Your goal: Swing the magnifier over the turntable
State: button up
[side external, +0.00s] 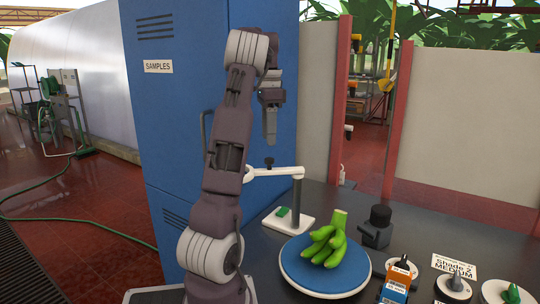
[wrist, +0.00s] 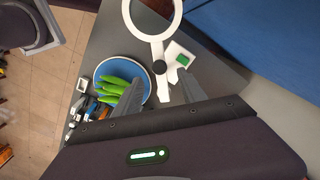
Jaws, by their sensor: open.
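The magnifier shows in the wrist view as a white ring (wrist: 132,20) on a white arm with a black knob (wrist: 160,67). In the side view its white arm (side external: 278,172) sits on a dark post above a white base (side external: 289,221). The ring is off to one side, not over the turntable. The blue turntable (side external: 299,277) carries a bunch of green bananas (side external: 327,245); its rim also shows in the wrist view (wrist: 103,68). My gripper (side external: 270,142) is open and empty, pointing down above the magnifier arm, apart from it.
A blue cabinet (side external: 170,120) labelled SAMPLES stands behind the magnifier. A dark block-shaped device (side external: 377,232) stands right of the turntable. An orange box (side external: 397,285) and several small labelled items sit at the front right. The dark bench top (side external: 345,200) is clear behind the turntable.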

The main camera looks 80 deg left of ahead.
aim_at(270, 158)
notch_tip(270, 158, down, 7)
jog(key=shift+r, duration=0.2)
jog(key=shift+c, duration=0.5)
grip_shut()
jog(key=shift+w+r, duration=0.1)
dwell(0.7)
